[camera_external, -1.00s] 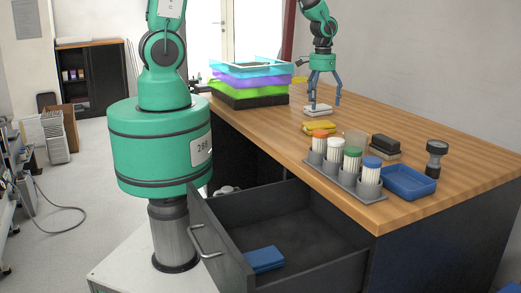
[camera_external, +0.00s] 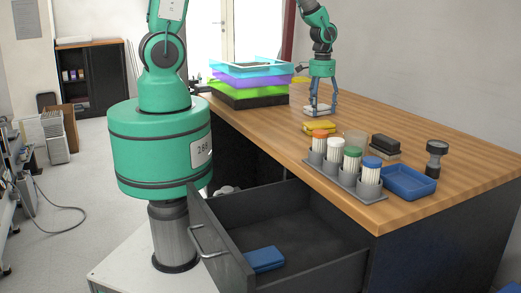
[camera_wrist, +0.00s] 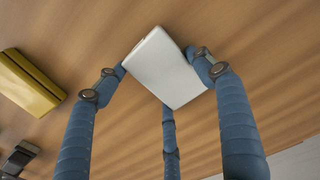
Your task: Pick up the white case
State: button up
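The white case (camera_external: 318,110) lies on the wooden table, toward its far part. In the wrist view the case (camera_wrist: 165,72) is a plain, pale, flat box, turned at an angle. My gripper (camera_external: 323,106) points down over it with its blue fingers around it. In the wrist view, my gripper (camera_wrist: 156,66) has one fingertip against the left side of the case, one against the right side and a third finger at the near edge. The fingers look closed on the case. I see no clear gap between the case and the table.
A yellow case (camera_external: 319,127) lies nearby, left in the wrist view (camera_wrist: 28,82). A grey rack (camera_external: 345,180) of capped containers, a dark block (camera_external: 384,146), a blue tray (camera_external: 409,183) and stacked coloured trays (camera_external: 250,80) stand on the table. The drawer (camera_external: 300,225) is open.

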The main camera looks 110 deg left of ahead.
aim_at(320, 107)
jog(key=shift+c, duration=1.4)
jog(key=shift+r, duration=0.15)
jog(key=shift+r, duration=0.55)
notch_tip(320, 107, up, 2)
jog(key=shift+r+p, duration=0.15)
jog(key=shift+p, duration=0.5)
jog(key=s+d, duration=0.3)
jog(key=s, duration=0.1)
jog(key=s+d+r+p, duration=0.1)
jog(key=s+d, duration=0.3)
jog(key=s+d+p, duration=0.1)
jog(key=s+d, duration=0.2)
jog(key=s, duration=0.1)
jog(key=shift+s+d+r, duration=0.15)
